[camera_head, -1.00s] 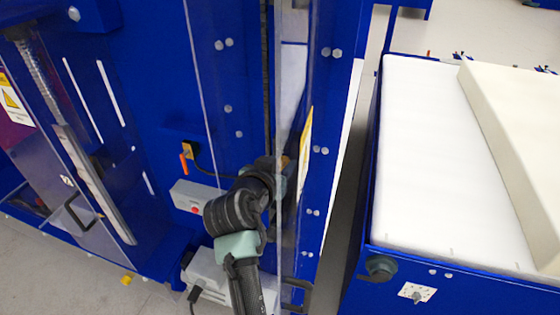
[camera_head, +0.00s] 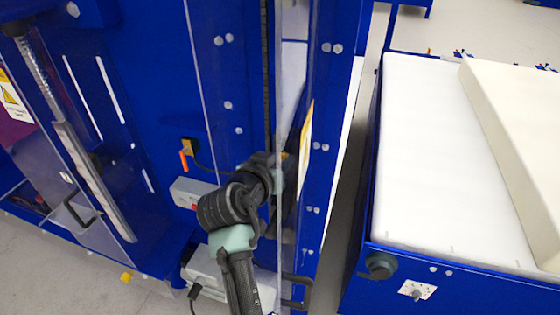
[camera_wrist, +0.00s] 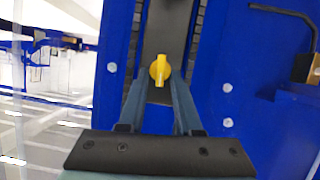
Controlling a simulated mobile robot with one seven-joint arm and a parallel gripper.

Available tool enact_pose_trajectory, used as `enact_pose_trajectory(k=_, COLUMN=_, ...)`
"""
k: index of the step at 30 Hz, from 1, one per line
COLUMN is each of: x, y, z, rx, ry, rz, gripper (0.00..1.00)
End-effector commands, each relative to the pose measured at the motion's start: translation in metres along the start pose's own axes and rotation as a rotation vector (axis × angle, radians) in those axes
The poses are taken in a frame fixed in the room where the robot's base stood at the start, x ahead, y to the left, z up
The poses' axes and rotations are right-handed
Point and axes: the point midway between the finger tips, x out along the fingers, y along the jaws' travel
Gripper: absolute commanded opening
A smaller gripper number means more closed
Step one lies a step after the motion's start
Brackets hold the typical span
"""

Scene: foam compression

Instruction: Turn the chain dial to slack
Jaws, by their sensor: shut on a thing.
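The yellow chain dial (camera_wrist: 159,69) is in the middle of the wrist view, on a grey vertical strip of the blue machine, with its narrow grip pointing up. My gripper (camera_wrist: 160,84) has its two fingers close together at the dial's lower part, shut on it. The exact contact of the fingertips is hard to make out. In the head view my arm reaches in beside a clear panel, and my gripper (camera_head: 279,178) is mostly hidden behind my own wrist. The dial cannot be made out surely there.
A clear panel (camera_head: 285,75) stands close beside my arm. A grey box (camera_head: 186,191) with a red button and an orange-handled switch (camera_head: 184,160) are to the left. A bed with white foam (camera_head: 425,150) is at the right. A black handle (camera_wrist: 285,12) shows in the wrist view.

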Motion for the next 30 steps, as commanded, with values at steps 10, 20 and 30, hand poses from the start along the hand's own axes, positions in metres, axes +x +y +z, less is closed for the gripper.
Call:
enact_pose_trajectory(k=10, x=0.001, y=-0.006, z=0.003, rx=-0.265, ry=0.001, rz=0.109, gripper=0.00)
enact_pose_trajectory(k=20, x=0.002, y=-0.010, z=0.005, rx=-0.550, ry=0.001, rz=0.228, gripper=0.00)
enact_pose_trajectory(k=30, x=0.003, y=-0.012, z=0.007, rx=-0.779, ry=0.000, rz=0.323, gripper=0.00)
